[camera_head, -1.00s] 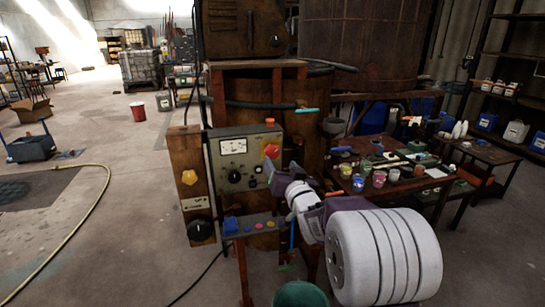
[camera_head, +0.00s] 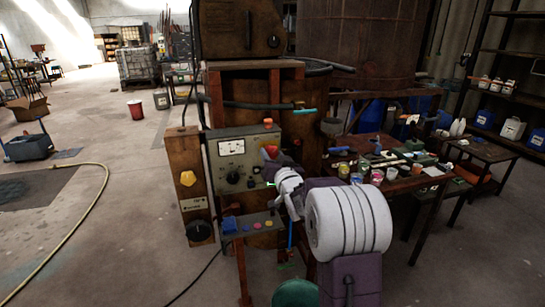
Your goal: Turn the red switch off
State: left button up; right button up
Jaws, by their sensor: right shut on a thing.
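The red switch (camera_head: 270,152) is on the upper right of the grey control panel (camera_head: 232,165), below an orange knob on the panel's top edge. My right gripper (camera_head: 272,164) is at the switch, shut on it. The gripper and my right arm cover the lower right of the panel and part of the switch, so its exact angle is hard to tell. My left gripper is not in view.
A wooden post left of the panel carries a yellow knob (camera_head: 187,179) and a black dial (camera_head: 199,231). A cluttered table (camera_head: 410,185) is on the right.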

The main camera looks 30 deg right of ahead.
jog(key=shift+f+n+b, duration=0.2)
jog(key=shift+n+b, duration=1.1)
jog(key=shift+b, duration=0.2)
jog(key=n+b, duration=0.5)
jog(key=n, duration=0.1)
jog(key=n+b, duration=0.3)
jog(key=n, duration=0.1)
jog(key=shift+n+b, duration=0.35)
jog(key=shift+n, duration=0.05)
jog(key=shift+r+n+b, duration=0.15)
jog(key=shift+n+b, duration=0.9)
jog(key=shift+n, duration=1.15)
jog(key=o, duration=1.4)
